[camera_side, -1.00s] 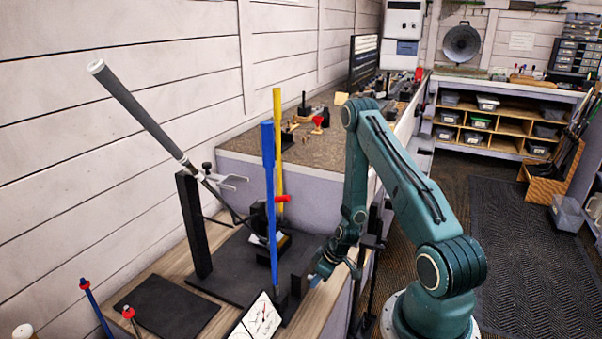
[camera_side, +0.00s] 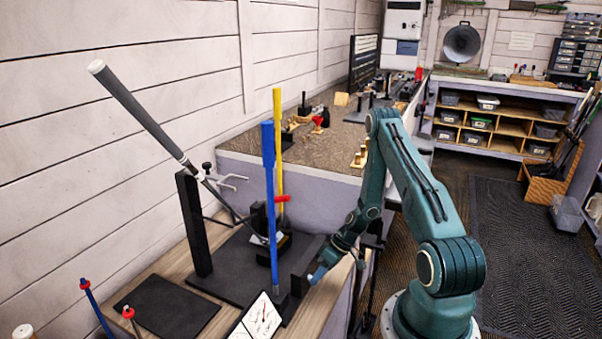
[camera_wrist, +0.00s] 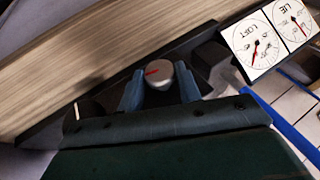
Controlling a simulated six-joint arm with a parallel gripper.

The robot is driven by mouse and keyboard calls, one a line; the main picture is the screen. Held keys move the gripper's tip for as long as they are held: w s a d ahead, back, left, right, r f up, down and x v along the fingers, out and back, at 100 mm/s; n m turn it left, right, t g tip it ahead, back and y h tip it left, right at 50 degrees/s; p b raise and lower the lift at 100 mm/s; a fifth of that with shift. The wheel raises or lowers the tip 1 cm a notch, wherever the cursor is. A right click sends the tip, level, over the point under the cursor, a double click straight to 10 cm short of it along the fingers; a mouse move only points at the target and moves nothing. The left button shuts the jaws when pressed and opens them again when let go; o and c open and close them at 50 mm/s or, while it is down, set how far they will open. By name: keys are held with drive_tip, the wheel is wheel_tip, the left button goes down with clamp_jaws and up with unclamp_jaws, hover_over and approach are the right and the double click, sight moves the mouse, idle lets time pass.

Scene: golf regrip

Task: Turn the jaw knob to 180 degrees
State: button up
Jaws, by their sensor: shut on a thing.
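The jaw knob (camera_wrist: 158,75) is a round silver-grey knob with a red line on its top, seen in the wrist view. The red line points toward picture left. My gripper (camera_wrist: 160,88) has its two blue fingers on either side of the knob and is shut on it. In the side view my gripper (camera_side: 316,275) reaches down to the right end of the black fixture base (camera_side: 240,270). The knob cannot be made out in that view.
Dials marked LOFT and LIE (camera_wrist: 268,38) stand beside the knob; one also shows in the side view (camera_side: 263,317). A golf club with a dark grip (camera_side: 135,108) leans across the fixture. Upright blue (camera_side: 268,190) and yellow (camera_side: 278,150) shafts stand left of my arm.

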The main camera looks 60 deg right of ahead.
drive_tip(key=shift+d+y, duration=0.1)
drive_tip(key=shift+y, duration=0.4)
drive_tip(key=o, duration=1)
drive_tip(key=shift+c, duration=0.2)
drive_tip(key=shift+s+d+r, duration=0.2)
drive_tip(key=shift+d+r, duration=0.05)
drive_tip(key=shift+r, duration=0.05)
wheel_tip(320, 180, up, 9)
drive_tip(key=shift+s+d+f, duration=0.15)
drive_tip(key=shift+s+d, duration=0.25)
drive_tip(key=shift+d, duration=0.05)
